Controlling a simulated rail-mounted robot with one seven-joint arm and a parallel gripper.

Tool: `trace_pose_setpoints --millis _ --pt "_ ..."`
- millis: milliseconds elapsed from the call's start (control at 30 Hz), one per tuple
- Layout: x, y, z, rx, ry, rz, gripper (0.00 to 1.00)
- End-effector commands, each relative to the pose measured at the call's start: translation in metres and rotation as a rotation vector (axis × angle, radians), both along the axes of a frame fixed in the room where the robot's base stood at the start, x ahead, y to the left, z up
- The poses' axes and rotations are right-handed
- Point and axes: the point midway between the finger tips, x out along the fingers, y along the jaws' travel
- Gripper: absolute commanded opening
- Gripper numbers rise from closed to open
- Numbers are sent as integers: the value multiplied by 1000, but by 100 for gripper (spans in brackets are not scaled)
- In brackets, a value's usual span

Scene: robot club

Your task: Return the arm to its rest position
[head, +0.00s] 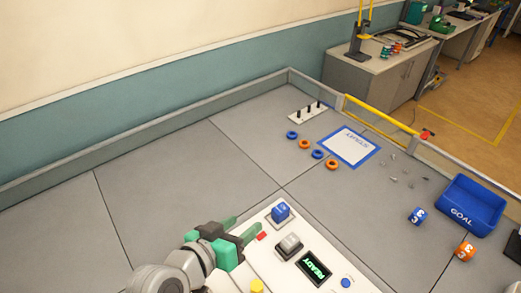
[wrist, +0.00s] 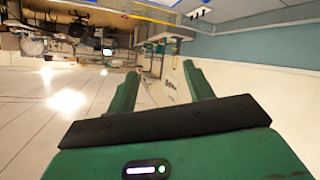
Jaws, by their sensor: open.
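My gripper (head: 242,228) has green fingers and shows at the lower middle of the head view. It is over the left part of a white panel (head: 325,260). The fingers are apart with nothing between them. In the wrist view my gripper (wrist: 162,92) also shows two spread green fingers and an empty gap. The wrist view looks out sideways across the room, with a pale floor and a teal wall band.
Rings (head: 317,154), a peg board (head: 307,112) and a blue GOAL bin (head: 471,205) stand farther off. Grey floor at left is clear.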

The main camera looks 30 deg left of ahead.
Motion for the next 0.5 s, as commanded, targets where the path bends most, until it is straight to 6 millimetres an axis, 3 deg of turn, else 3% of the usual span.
trace_pose_setpoints --millis 33,100,233,367,500 --pt "19 -20 39 67 -71 2 52" --pt "38 -48 93 151 -181 18 52" --pt "48 -108 196 269 -420 45 52" --pt "24 -170 294 334 -689 66 52" --pt "-36 -232 387 349 -1003 86 52"
